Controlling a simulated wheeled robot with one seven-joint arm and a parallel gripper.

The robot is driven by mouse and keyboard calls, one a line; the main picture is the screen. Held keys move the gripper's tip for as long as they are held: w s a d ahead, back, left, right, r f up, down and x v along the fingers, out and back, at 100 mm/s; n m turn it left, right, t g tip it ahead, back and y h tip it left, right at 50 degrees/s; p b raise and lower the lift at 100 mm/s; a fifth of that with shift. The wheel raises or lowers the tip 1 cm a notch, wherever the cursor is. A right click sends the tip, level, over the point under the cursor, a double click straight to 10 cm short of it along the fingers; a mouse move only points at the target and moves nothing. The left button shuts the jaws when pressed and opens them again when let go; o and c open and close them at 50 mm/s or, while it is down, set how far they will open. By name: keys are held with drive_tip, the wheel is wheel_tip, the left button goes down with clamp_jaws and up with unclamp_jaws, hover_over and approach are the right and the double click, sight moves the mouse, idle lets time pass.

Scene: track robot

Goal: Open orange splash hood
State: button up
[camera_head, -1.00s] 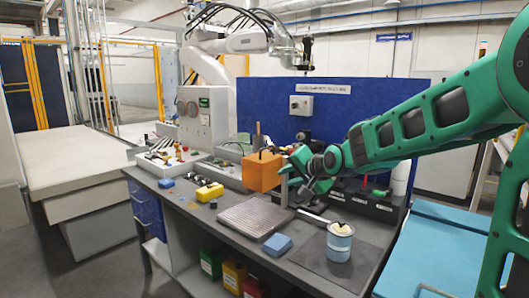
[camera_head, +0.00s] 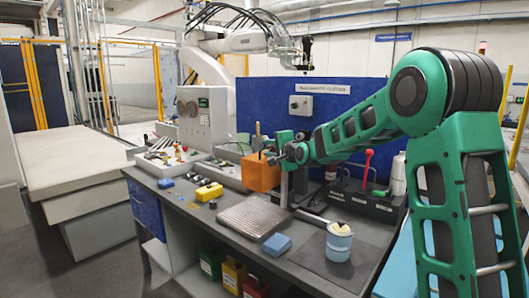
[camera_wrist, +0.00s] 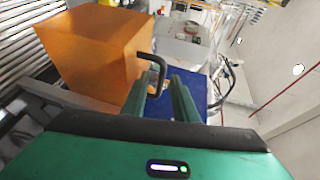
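The orange splash hood (camera_head: 260,173) is a box-shaped cover on the workbench, and it looks closed. In the wrist view the hood (camera_wrist: 92,52) fills the upper left. A dark bent handle (camera_wrist: 157,66) sticks out from its side. My gripper (camera_wrist: 161,80) has its two green fingers apart, with the handle's end showing between their tips; I cannot tell whether they touch it. In the head view my gripper (camera_head: 277,148) is at the hood's upper right edge, and its fingers are too small to make out.
A ribbed metal plate (camera_head: 254,216), a blue block (camera_head: 277,245) and a blue-white tin (camera_head: 339,242) stand on the bench in front. A black box with a red lever (camera_head: 367,162) is to the right. A blue partition (camera_head: 340,100) rises behind.

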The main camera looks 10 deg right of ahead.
drive_tip(key=shift+x, duration=0.9)
clamp_jaws()
drive_tip(key=shift+s+f, duration=0.1)
drive_tip(key=shift+f, duration=0.1)
idle(0.6)
